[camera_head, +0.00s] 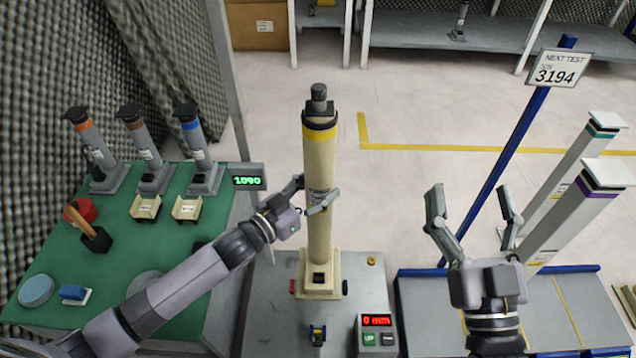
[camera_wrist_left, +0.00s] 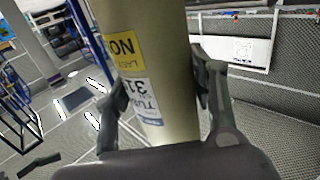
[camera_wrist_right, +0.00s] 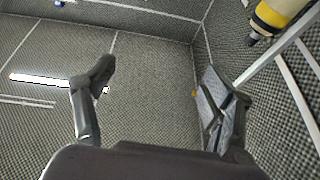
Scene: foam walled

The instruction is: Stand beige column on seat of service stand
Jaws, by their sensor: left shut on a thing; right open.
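The beige column (camera_head: 320,172) stands upright in the head view, with a yellow band and a dark cap at its top and a square foot at its base. Its foot is at the grey service stand (camera_head: 272,300); whether it rests fully on the seat I cannot tell. My left gripper (camera_head: 308,202) is shut around the column's middle. In the left wrist view the column (camera_wrist_left: 150,60) with its labels fills the space between the fingers. My right gripper (camera_head: 472,208) is open and empty, right of the column; its fingers (camera_wrist_right: 155,95) are spread in the right wrist view.
A green table (camera_head: 110,270) at left holds several small grey columns, two small trays and tools. A red-lit control box (camera_head: 377,335) stands at the stand's front right. Two pale columns (camera_head: 585,205) stand on a grey cart (camera_head: 540,300) at right, near a blue signpost (camera_head: 510,145).

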